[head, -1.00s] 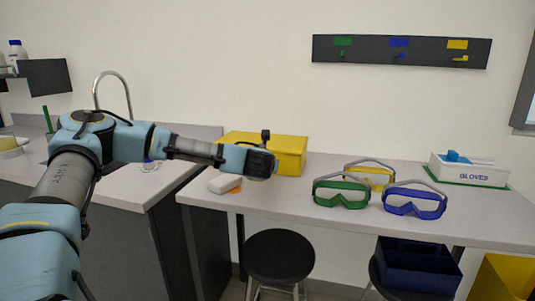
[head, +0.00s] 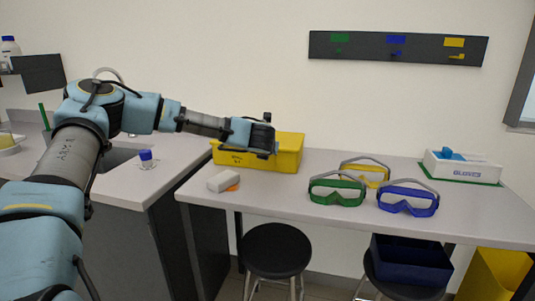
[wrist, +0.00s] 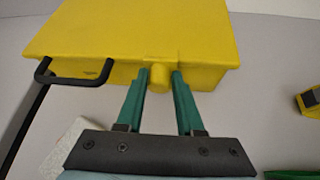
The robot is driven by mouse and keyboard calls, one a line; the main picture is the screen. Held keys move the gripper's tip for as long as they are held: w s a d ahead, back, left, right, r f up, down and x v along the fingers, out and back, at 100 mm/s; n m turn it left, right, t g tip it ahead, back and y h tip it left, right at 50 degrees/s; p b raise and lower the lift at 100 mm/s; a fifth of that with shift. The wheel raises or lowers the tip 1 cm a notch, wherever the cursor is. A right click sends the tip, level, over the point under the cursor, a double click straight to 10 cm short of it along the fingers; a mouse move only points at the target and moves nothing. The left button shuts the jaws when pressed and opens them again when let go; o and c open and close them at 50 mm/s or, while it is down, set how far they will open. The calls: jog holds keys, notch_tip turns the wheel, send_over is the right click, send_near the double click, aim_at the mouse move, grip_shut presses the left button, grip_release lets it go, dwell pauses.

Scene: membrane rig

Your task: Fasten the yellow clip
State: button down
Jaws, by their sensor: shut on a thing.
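The yellow box (head: 290,158) stands at the back left of the grey bench, its lid looking closed. In the wrist view the box (wrist: 215,40) fills the top, with the yellow clip (wrist: 159,77) on its front edge. My gripper (head: 272,148) is at the front of the box in the head view, where it hides the clip. In the wrist view my gripper's green fingers (wrist: 159,80) sit on either side of the clip, shut on it. I cannot tell whether the clip is latched.
Green goggles (head: 337,191), yellow goggles (head: 366,174) and blue goggles (head: 408,200) lie to the right, with a glove box (head: 462,168) beyond. A dark bar (wrist: 42,72) crosses the wrist view's left side. A stool (head: 275,250) stands below.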

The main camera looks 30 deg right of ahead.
jog(key=shift+w+d+r, duration=0.1)
jog(key=shift+r, duration=0.35)
jog(key=c, duration=0.8)
grip_release()
jog(key=shift+o, duration=1.1)
jog(key=shift+f, duration=0.1)
jog(key=shift+f, duration=0.2)
jog(key=b+v, duration=0.3)
jog(key=v, duration=0.8)
